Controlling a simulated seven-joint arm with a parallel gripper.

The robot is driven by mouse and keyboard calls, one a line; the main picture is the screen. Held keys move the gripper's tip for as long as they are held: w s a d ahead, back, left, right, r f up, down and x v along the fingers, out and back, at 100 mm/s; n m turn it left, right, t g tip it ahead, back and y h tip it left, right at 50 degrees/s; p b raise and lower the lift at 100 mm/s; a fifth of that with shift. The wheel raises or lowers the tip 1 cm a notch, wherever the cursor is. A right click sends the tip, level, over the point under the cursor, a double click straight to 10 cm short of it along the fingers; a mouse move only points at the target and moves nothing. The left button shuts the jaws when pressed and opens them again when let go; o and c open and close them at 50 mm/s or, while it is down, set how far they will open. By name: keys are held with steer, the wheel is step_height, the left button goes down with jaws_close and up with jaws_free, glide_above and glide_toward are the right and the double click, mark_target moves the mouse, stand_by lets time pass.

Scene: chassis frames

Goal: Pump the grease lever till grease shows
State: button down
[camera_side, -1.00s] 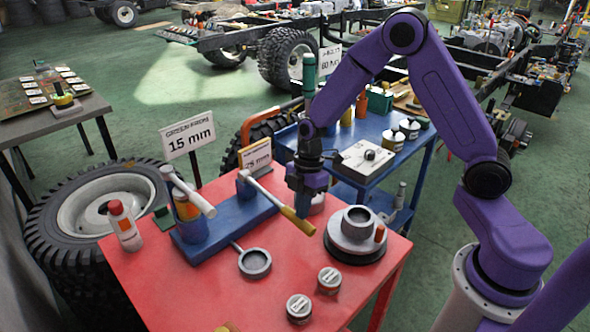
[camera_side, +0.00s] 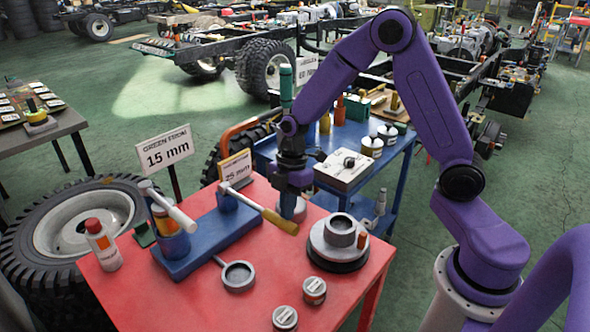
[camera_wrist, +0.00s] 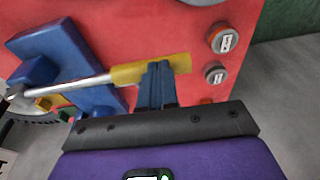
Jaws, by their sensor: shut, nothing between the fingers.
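The lever (camera_side: 248,204) is a pale metal rod with a yellow grip (camera_side: 280,221), pivoted on a blue base (camera_side: 205,245) and sloping down to the right. My gripper (camera_side: 290,205) is shut at the outer end of the lever. In the wrist view its fingers (camera_wrist: 158,68) are together and overlap the yellow grip (camera_wrist: 130,72); whether they touch it I cannot tell. A blue and yellow cylinder (camera_side: 170,235) with a pale bar across its top stands on the base. A grey ring-shaped cup (camera_side: 238,276) lies in front. I make out no grease.
On the red table (camera_side: 185,300) are a round grey fixture (camera_side: 338,258), two small tins (camera_side: 314,291) and a red-capped bottle (camera_side: 103,245). A blue cart (camera_side: 385,165) with tins and a pale box stands behind. The table's front middle is mostly clear.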

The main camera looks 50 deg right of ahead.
steer(key=s+v, duration=0.2)
steer(key=v, duration=0.8)
steer(key=shift+r, duration=0.25)
steer(key=shift+d, duration=0.15)
steer(key=s+a+m+t+h, duration=0.1)
steer(key=s+m, duration=0.4)
steer(key=s, duration=1.9)
steer(key=shift+a+r+h, duration=0.15)
steer(key=shift+r+h, duration=0.25)
steer(key=shift+r, duration=0.05)
steer(key=w+a+r+n+g+h, duration=0.1)
steer(key=w+a+r, duration=0.25)
steer(key=w, duration=0.55)
steer(key=w+a+r+n+g+h, duration=0.1)
steer(key=w+a+r+n, duration=0.2)
steer(key=w, duration=0.7)
steer(key=w+r+n+g, duration=0.1)
steer(key=w+g, duration=0.1)
steer(key=w, duration=1.2)
steer(key=shift+d+r+h, duration=0.2)
steer(key=shift+r+h, duration=0.1)
steer(key=shift+h, duration=0.1)
